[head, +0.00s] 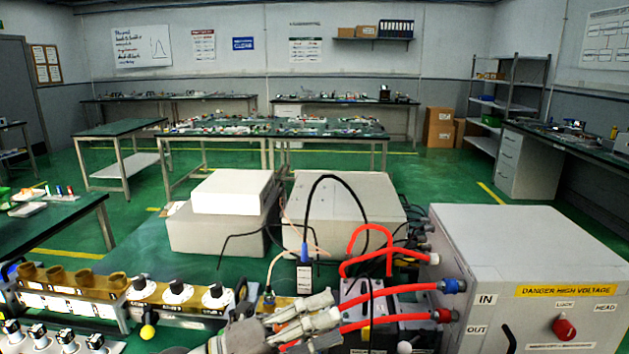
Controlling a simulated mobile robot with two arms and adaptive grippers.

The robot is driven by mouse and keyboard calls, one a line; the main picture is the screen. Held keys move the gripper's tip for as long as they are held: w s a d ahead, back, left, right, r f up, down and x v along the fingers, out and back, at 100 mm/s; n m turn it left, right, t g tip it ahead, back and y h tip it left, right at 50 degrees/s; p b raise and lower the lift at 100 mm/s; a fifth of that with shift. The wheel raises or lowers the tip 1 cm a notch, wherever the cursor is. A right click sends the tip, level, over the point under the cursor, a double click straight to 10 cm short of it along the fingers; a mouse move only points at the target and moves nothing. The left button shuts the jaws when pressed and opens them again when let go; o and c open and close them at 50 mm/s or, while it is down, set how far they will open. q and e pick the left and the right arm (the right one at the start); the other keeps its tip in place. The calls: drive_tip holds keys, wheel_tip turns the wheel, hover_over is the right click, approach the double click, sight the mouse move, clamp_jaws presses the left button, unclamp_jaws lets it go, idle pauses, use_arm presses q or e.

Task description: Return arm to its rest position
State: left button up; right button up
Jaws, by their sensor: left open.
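My left gripper (322,311) is low in the middle of the head view, its fingers pointing right, open. The fingertips appear close to the red hoses (405,319) that run to the right; I cannot tell whether they touch. The hoses join the grey high-voltage cabinet (530,240), which has IN, OUT, LOCK and HEAD labels and a red knob (564,328). My right gripper does not show. My left gripper and arm hide part of the equipment at the bottom middle.
A thick black cable (336,178) arches above the left gripper. Pale boxes (345,207) stand behind it. Green floor (140,240) is open beyond, with workbenches (285,130) further back.

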use_arm(q)
drive_tip(key=w+a+f+n+t+y, duration=0.1)
drive_tip(key=w+a+n+t+y, duration=0.1)
drive_tip(key=a+n+t+y, duration=0.6)
drive_tip(key=w+a+f+n+t+y, duration=0.1)
drive_tip(key=w+a+n+t+y, duration=0.15)
drive_tip(key=n+t, duration=0.65)
drive_tip(key=s+a+f+n+g+y, duration=0.3)
drive_tip(key=a+f+n+g+y, duration=0.15)
drive_tip(key=f+n, duration=0.2)
drive_tip(key=s+a+f+n+g+y, duration=0.35)
drive_tip(key=a+f+n+g, duration=0.2)
drive_tip(key=f, duration=0.25)
drive_tip(key=s+a+f+n+g, duration=0.1)
drive_tip(key=s+f+n+g, duration=0.1)
drive_tip(key=s+f+g, duration=0.6)
drive_tip(key=s+f+n+g, duration=0.15)
drive_tip(key=s+f, duration=0.45)
drive_tip(key=s, duration=0.6)
wheel_tip(320, 180, down, 27)
drive_tip(key=s+g, duration=0.2)
drive_tip(key=s, duration=0.1)
drive_tip(key=s+a+f, duration=0.3)
drive_tip(key=s+f, duration=1.2)
drive_tip(key=s, duration=0.1)
drive_tip(key=shift+f+g, duration=0.25)
drive_tip(key=shift+g, duration=0.1)
